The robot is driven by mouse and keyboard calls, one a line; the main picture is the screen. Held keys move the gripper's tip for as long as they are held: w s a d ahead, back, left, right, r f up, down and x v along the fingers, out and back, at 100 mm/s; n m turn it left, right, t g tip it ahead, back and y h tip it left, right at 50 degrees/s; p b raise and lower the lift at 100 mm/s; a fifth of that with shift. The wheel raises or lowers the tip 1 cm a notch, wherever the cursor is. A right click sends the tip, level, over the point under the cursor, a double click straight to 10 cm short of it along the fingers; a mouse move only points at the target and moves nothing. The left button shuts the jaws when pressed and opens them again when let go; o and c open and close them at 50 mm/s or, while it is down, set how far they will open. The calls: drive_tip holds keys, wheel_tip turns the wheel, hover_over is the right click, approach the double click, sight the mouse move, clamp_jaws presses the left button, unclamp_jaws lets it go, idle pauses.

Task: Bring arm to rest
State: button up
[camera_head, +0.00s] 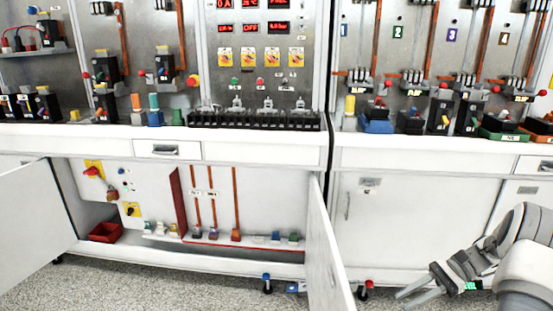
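My gripper (408,300) is at the lower right, in front of the closed white cabinet door of the right bench. Its two fingers point left and stand apart with nothing between them. My grey arm comes in from the right edge, and part of it is cut off by the frame. The gripper appears clear of the cabinet and of the bench top above it.
The left cabinet is open, with its left door (30,225) and right door (325,250) swung outward. A red bin (105,232) sits inside. Breakers and instruments line the white bench top (240,135).

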drive_tip(key=s+a+r+n+h, duration=0.4)
drive_tip(key=a+r+n+h, duration=0.4)
drive_tip(key=a+r, duration=0.6)
drive_tip(key=s+a+r+n+t+h, duration=0.2)
drive_tip(key=s+r+n+t, duration=0.15)
drive_tip(key=s, duration=0.35)
drive_tip(key=s+a+r+n+t+h, duration=0.3)
drive_tip(key=s+r+t, duration=0.1)
drive_tip(key=s, duration=0.2)
wheel_tip(320, 180, up, 22)
drive_tip(key=p, duration=2.2)
drive_tip(key=shift+s+r+p, duration=0.2)
drive_tip(key=shift+p, duration=0.15)
drive_tip(key=shift+d, duration=0.1)
